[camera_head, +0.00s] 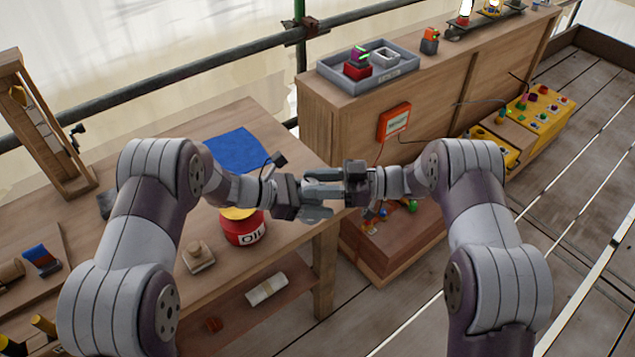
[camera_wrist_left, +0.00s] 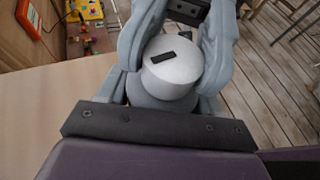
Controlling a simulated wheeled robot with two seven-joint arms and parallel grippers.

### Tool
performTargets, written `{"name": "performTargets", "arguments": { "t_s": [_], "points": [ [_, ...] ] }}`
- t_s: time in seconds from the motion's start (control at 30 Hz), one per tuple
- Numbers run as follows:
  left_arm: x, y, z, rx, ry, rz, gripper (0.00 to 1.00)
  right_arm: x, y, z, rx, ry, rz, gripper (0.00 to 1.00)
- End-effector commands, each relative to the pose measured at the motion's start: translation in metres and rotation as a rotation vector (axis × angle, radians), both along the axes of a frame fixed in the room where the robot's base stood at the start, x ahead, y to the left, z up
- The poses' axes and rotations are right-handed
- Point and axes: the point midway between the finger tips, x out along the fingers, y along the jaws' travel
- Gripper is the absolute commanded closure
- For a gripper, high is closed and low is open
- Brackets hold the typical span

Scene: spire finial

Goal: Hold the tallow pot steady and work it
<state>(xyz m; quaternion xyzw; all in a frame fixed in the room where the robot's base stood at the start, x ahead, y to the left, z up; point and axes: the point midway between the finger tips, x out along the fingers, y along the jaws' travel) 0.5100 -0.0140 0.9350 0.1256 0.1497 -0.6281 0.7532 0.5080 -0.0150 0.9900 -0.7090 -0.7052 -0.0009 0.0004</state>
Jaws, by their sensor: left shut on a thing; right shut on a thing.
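The tallow pot (camera_wrist_left: 172,66), as I take it, is a pale grey round body with a small black bar on its face. In the left wrist view it sits between the two grey fingers of my left gripper (camera_wrist_left: 176,60), which is shut on it. In the head view my left gripper (camera_head: 322,192) holds it above the right edge of the workbench, and the fingers mostly hide it. My right gripper (camera_head: 350,183) comes in from the right, meets the left one and is shut on the pot's far side. The exact contact there is hidden.
A wooden cabinet (camera_head: 345,130) with a grey tray (camera_head: 370,84) stands behind. A low wooden box (camera_head: 390,250) lies below my grippers. Plank floor is open at right.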

Motion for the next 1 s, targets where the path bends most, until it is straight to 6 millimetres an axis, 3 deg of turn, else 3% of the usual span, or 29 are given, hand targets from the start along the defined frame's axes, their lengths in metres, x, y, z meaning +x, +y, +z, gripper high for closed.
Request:
{"name": "performTargets", "arguments": {
  "t_s": [0.6, 1.0],
  "points": [
    [-0.0013, -0.0006, -0.0002, -0.001, 0.001, -0.004, 0.70, 0.0078, 0.0014, -0.0003, 0.003, -0.005, 0.389, 0.94],
    [-0.0019, -0.0007, -0.0007, -0.002, 0.003, -0.005, 0.70, 0.0087, 0.0015, 0.0005, 0.001, -0.005, 0.504, 0.94]
  ]
}}
